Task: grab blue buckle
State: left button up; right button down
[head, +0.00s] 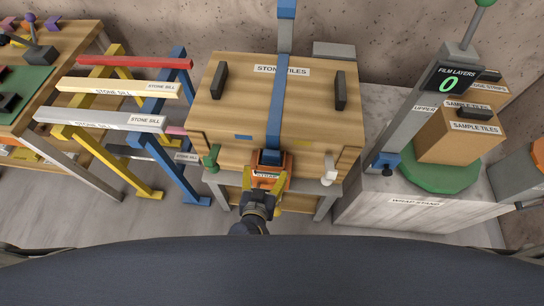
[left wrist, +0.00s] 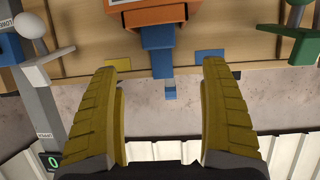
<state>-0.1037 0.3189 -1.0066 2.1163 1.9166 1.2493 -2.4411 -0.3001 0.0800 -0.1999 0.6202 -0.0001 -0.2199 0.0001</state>
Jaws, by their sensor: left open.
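A blue buckle (head: 270,157) sits at the front edge of the stone tiles crate, at the lower end of a blue strap (head: 276,100). An orange block (head: 268,172) labelled strap is right by it. In the left wrist view the blue buckle (left wrist: 158,62) shows between and just beyond the fingertips, below the orange block (left wrist: 145,17). My left gripper (head: 264,184) is at the crate's front, with its yellow fingers spread and a gap to the buckle on both sides. It is open and empty in the left wrist view (left wrist: 164,66). My right gripper is not seen.
The wooden crate (head: 230,105) has dark handles and rests on a grey-legged stand. A green clamp (head: 211,158) and a white knob (head: 329,168) flank the buckle. Coloured sawhorses (head: 110,120) stand left. A wrapping turntable (head: 440,175) with a box stands right.

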aim_at(271, 156)
pick_arm(q)
jog(key=shift+x, duration=5.95)
jog(key=shift+s+f, duration=0.1)
jog(key=shift+f, duration=0.05)
jog(key=c, duration=1.3)
